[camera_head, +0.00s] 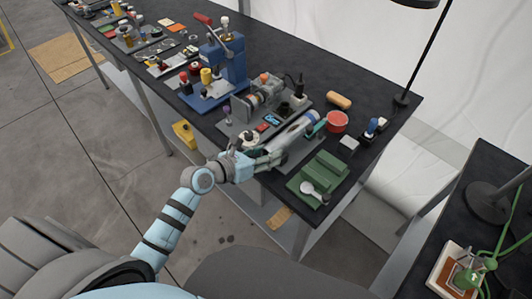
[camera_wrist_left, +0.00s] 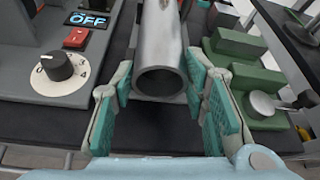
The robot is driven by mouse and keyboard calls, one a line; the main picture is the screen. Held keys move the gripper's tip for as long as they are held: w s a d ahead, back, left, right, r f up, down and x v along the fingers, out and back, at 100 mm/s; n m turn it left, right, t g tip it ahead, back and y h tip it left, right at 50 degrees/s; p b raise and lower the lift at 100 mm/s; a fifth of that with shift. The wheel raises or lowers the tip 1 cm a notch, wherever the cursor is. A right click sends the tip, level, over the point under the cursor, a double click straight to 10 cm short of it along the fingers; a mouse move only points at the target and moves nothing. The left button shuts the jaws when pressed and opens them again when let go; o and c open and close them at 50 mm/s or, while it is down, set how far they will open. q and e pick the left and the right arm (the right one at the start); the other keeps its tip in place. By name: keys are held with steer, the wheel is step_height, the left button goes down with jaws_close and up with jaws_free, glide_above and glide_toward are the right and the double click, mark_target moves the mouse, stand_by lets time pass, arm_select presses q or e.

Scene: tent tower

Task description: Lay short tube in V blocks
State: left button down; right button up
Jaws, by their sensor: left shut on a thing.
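In the head view the tube (camera_head: 295,133) slants up and right from my left gripper (camera_head: 276,157). In the left wrist view the tube (camera_wrist_left: 160,45) points away from me with its open round end nearest, between the two teal-padded fingers of my left gripper (camera_wrist_left: 165,115). The gripper is shut on the tube near this end. The green V blocks (camera_head: 326,165) stand at the table's front right corner, right of the gripper. They also show in the left wrist view (camera_wrist_left: 243,75). My right gripper is not in view.
A grey machine with a dial (camera_wrist_left: 60,67) and a lit OFF display (camera_wrist_left: 87,20) is left of the tube. A red round container (camera_head: 337,122) and an orange piece (camera_head: 339,100) stand behind.

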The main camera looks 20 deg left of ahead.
arm_select(q)
steer(key=shift+f, duration=0.1)
steer(key=c, duration=0.9)
jaws_free()
steer(key=shift+o, duration=0.2)
steer(key=shift+f, duration=0.1)
steer(key=v, duration=1.2)
steer(key=shift+d, duration=0.1)
